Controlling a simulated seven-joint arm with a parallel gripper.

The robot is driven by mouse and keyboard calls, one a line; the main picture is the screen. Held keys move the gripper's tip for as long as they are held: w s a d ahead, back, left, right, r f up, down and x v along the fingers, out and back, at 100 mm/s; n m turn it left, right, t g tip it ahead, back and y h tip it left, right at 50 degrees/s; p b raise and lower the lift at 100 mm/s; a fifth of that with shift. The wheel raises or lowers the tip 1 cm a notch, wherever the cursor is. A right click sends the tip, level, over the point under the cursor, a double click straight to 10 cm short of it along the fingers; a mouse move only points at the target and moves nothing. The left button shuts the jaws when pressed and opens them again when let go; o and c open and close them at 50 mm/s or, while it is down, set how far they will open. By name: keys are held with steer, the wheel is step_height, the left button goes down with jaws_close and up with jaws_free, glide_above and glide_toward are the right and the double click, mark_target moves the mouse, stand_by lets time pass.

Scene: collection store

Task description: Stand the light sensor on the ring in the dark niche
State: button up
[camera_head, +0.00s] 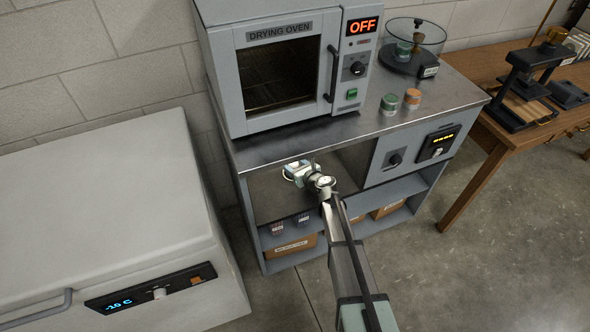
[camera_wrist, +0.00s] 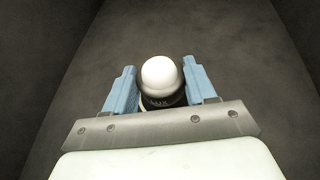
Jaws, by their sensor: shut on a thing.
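The light sensor (camera_wrist: 161,76), a dark round body with a white dome on top, is between the blue fingers of my gripper (camera_wrist: 158,68) in the wrist view. My gripper is shut on it. In the head view my gripper (camera_head: 294,171) reaches into the niche (camera_head: 270,199), the open compartment under the oven's counter. The sensor cannot be made out clearly there. No ring shows in either view. The wrist view does not show whether the sensor's base touches the niche floor (camera_wrist: 215,40).
The counter edge (camera_head: 285,149) runs above my gripper. Niche walls (camera_wrist: 48,75) rise on both sides in the wrist view. A drying oven (camera_head: 280,75) reading OFF stands on top. A lower shelf holds boxes (camera_head: 290,245). A white freezer (camera_head: 110,210) stands to the left.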

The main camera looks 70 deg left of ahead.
steer(key=shift+a+f, duration=0.2)
steer(key=shift+f, duration=0.9)
steer(key=shift+f, duration=0.1)
steer(key=o, duration=1.1)
steer(key=shift+o, duration=0.2)
steer(key=shift+d+r, duration=0.2)
steer(key=shift+d, duration=0.05)
steer(key=v, duration=1.1)
steer(key=shift+d+r, duration=0.15)
steer(key=shift+d, duration=0.1)
